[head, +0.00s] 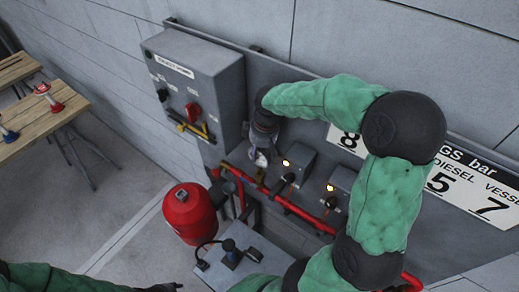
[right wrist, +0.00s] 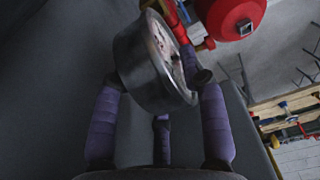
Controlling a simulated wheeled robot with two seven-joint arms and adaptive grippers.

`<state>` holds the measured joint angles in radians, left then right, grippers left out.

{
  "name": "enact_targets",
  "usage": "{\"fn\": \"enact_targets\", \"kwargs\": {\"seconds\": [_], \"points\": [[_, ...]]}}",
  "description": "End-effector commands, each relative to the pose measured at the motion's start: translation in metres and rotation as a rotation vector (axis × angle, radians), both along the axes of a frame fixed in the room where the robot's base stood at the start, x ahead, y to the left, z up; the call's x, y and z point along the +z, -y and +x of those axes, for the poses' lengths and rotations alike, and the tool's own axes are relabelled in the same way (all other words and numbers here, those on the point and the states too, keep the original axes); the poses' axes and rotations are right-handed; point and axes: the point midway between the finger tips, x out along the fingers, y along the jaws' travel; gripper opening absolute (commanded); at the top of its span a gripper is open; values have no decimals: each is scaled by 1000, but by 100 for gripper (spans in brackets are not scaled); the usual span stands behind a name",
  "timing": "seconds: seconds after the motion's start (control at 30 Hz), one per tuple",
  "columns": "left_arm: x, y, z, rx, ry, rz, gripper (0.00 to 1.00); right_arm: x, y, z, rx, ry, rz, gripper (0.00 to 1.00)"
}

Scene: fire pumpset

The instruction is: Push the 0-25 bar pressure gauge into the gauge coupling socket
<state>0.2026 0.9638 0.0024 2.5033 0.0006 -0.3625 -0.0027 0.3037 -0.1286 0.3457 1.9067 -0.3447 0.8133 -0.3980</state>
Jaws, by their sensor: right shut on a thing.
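My right gripper (head: 262,140) is shut on a round gauge (head: 261,158), in front of the grey panel just right of the control box. In the right wrist view the gauge (right wrist: 150,70) has a dark metal rim and a pale face turned to the right, too oblique to read. Purple fingers of the right gripper (right wrist: 160,85) stand on both sides of it. The red pipe (head: 300,212) runs just below the gauge in the head view. I cannot make out the coupling socket, or whether the gauge touches it. My left gripper (head: 166,287) is at the bottom edge, its jaws unclear.
A grey control box (head: 195,82) with red and yellow handles is left of my right gripper. Two small grey boxes (head: 296,163) are close on its right. A red tank (head: 189,212) stands below. A wooden table (head: 45,115) is at far left, with open floor between.

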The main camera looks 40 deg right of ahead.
Motion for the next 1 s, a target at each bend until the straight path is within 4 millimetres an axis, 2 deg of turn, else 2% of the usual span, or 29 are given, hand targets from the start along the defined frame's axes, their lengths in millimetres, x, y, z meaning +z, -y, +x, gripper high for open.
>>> {"fn": "enact_targets", "kwargs": {"seconds": [0.6,1.0], "points": [[-30,0,0,0,0,0,40,-39,0,0,-1,0,0,1],[-35,0,0,0,0,0,40,-46,0,0,-1,1,-1,1]]}}
